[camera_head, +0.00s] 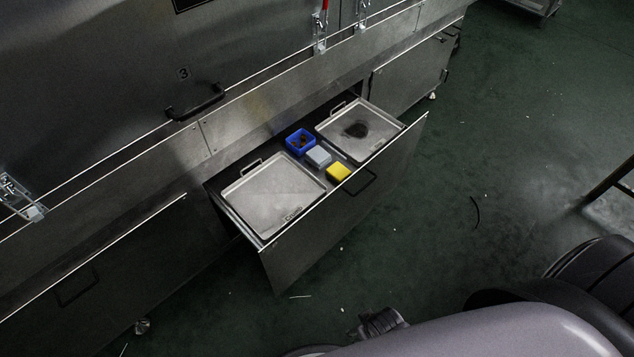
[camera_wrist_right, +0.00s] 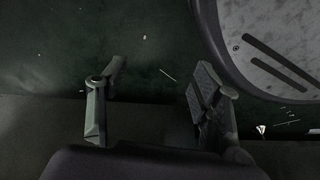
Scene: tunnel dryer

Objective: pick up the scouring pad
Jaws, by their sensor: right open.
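A small yellow block (camera_head: 339,172), which looks like the scouring pad, lies in the open drawer (camera_head: 330,227) near its front wall, between two metal trays. A pale grey-blue block (camera_head: 318,156) lies just behind it. My right gripper (camera_head: 382,322) shows at the bottom of the head view, well in front of and below the drawer, apart from the pad. In the right wrist view the right gripper (camera_wrist_right: 158,85) has its two fingers wide apart with nothing between them. The pad does not show there. My left gripper is not in view.
A blue box (camera_head: 300,141) with dark bits stands behind the blocks. One metal tray (camera_head: 273,197) lies left, another (camera_head: 386,115), with a dark stain, lies right. Green floor (camera_head: 480,150) with scattered scraps is open to the right.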

